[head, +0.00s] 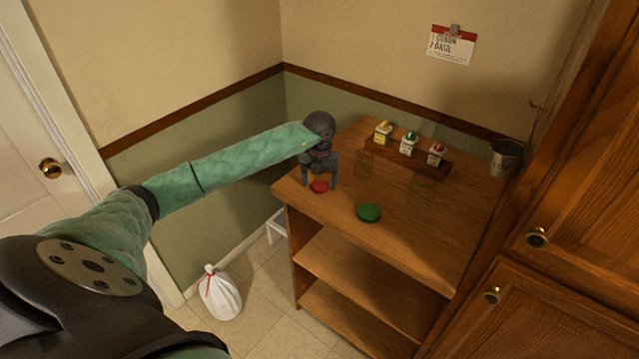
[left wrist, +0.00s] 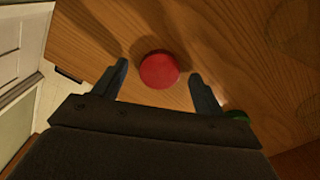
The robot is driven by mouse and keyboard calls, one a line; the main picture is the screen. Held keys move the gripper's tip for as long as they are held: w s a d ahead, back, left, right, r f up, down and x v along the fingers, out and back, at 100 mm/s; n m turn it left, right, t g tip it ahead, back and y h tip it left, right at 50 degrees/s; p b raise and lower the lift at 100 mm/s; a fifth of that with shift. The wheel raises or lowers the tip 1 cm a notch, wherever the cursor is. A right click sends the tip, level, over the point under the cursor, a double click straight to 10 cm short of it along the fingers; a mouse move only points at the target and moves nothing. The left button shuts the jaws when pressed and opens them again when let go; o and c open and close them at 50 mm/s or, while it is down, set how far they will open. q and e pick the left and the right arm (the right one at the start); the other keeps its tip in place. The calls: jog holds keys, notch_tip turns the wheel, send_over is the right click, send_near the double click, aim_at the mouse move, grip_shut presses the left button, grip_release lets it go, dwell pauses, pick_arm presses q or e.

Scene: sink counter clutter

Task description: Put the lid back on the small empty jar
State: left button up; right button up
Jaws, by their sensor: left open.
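A round red lid (head: 319,186) lies flat near the left front corner of the wooden counter. My left gripper (head: 319,182) is open just above it, pointing down. In the left wrist view the red lid (left wrist: 160,69) shows between the two spread fingertips, with a gap on each side. A larger green lid (head: 369,212) lies to the right; its edge shows in the left wrist view (left wrist: 237,116). Two clear glass jars stand lidless and look empty: a narrower one (head: 365,163) and a wider, fainter one (head: 425,186). My right gripper is not seen.
A wooden rack (head: 408,158) holds small jars with yellow, green and red tops at the back. A metal cup (head: 506,157) stands at the back right, beside the tall cabinet (head: 585,215). The front right of the counter is clear. A white bag (head: 220,295) sits on the floor.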

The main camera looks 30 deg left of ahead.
aim_at(320, 185)
pick_arm(q)
jog(key=shift+f, duration=0.25)
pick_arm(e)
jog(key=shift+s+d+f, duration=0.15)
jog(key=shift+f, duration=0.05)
pick_arm(q)
jog(key=c, duration=1)
jog(key=shift+c, duration=0.2)
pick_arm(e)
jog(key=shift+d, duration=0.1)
pick_arm(q)
jog(key=shift+r, duration=0.15)
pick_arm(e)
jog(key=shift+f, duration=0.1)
